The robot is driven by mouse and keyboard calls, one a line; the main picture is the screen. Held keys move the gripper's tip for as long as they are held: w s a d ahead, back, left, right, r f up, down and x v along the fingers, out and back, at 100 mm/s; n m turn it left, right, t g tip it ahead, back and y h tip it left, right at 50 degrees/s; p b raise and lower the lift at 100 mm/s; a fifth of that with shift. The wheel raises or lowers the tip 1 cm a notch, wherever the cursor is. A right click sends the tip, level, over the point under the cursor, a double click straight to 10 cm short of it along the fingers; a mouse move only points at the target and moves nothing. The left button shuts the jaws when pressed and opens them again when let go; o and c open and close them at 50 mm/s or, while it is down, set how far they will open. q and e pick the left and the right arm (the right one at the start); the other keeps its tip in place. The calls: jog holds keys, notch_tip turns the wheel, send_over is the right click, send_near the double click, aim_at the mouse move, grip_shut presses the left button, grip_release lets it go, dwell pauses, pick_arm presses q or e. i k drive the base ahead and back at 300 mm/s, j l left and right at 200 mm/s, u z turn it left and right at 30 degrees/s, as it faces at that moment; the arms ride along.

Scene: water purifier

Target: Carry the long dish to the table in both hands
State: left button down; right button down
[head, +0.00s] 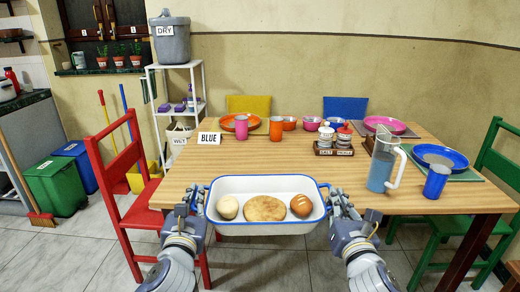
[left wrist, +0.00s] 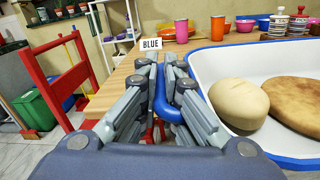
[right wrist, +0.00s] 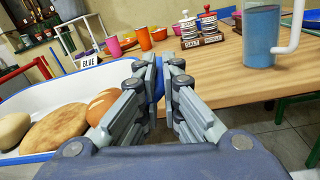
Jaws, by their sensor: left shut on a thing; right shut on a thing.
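The long dish (head: 240,227) is white with a blue rim and blue end handles. It holds a pale round roll (head: 227,207), a flat brown loaf (head: 265,208) and a scored brown roll (head: 301,205). It looks level at the near edge of the wooden table (head: 400,200); I cannot tell whether it touches the table. My left gripper (head: 194,203) is shut on the dish's left handle, seen in the left wrist view (left wrist: 165,97). My right gripper (head: 337,203) is shut on its right handle, which is mostly hidden by the fingers in the right wrist view (right wrist: 158,80).
A "BLUE" sign (head: 209,138), a condiment rack (head: 333,145), a water pitcher (head: 381,165) and a blue cup (head: 436,182) stand on the table. A red chair (head: 120,180) is close on the left.

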aim_at(260, 171)
jog(key=i+j, duration=0.15)
jog(key=i, duration=1.05)
